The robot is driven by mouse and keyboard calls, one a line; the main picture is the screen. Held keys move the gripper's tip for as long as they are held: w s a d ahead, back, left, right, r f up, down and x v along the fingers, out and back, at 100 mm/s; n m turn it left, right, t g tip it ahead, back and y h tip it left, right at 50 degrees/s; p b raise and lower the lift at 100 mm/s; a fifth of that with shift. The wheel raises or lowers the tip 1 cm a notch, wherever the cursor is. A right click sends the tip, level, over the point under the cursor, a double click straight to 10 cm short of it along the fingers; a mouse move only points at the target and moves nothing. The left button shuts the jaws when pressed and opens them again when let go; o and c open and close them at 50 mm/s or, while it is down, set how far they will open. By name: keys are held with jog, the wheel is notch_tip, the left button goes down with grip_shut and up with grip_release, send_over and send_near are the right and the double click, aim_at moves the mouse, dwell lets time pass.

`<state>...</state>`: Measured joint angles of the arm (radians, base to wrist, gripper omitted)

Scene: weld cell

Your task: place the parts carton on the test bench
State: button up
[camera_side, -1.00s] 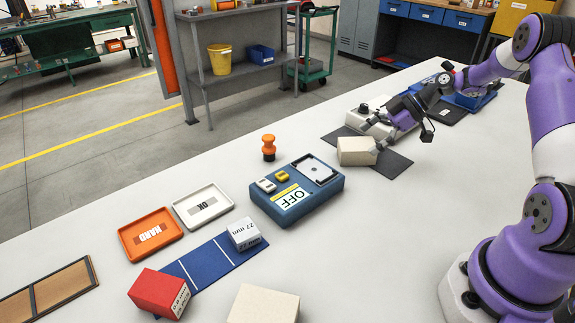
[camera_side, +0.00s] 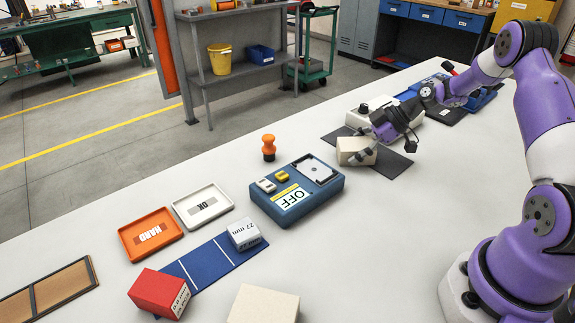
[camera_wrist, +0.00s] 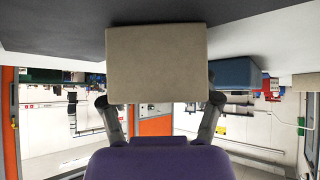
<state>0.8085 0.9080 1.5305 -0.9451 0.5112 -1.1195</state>
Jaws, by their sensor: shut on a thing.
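A plain beige box (camera_side: 350,146), which I take as the parts carton, is at the left part of a dark mat (camera_side: 396,164) in the side view. My gripper (camera_side: 363,157) is shut on it, with a finger against its near face. In the wrist view the carton (camera_wrist: 156,62) fills the upper middle, with a finger of my gripper (camera_wrist: 158,108) at each side. I cannot tell whether the carton touches the mat. No label marks a test bench. A blue unit (camera_side: 330,191) with an OFF sign stands to the left of the carton.
A second beige box (camera_side: 263,304) stands at the front. A white device (camera_side: 374,112) is just behind the carton. An orange knob (camera_side: 268,147), a white tray (camera_side: 181,212), an orange tray (camera_side: 127,245), a red box (camera_side: 158,292) and a white 27 mm block (camera_side: 243,233) lie leftward. The table's right middle is clear.

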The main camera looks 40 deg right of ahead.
notch_tip(320, 180, up, 4)
jog(key=shift+a+r, duration=0.15)
jog(key=shift+r, duration=0.1)
jog(key=s+a+r+m, duration=0.1)
jog(key=a+r, duration=0.3)
jog(key=a, duration=0.2)
jog(key=s+a+r, duration=0.1)
jog(key=a+r, duration=0.2)
jog(key=a, duration=0.3)
jog(key=s+a+r+m+t+h, duration=0.1)
jog(key=s+r+m+t+h, duration=0.25)
jog(key=r+m+h, duration=0.4)
jog(key=s, duration=0.1)
jog(key=s+f, duration=0.1)
jog(key=s+m+y, duration=0.1)
jog(key=shift+s+f+g, duration=0.25)
jog(key=shift+f+g, duration=0.1)
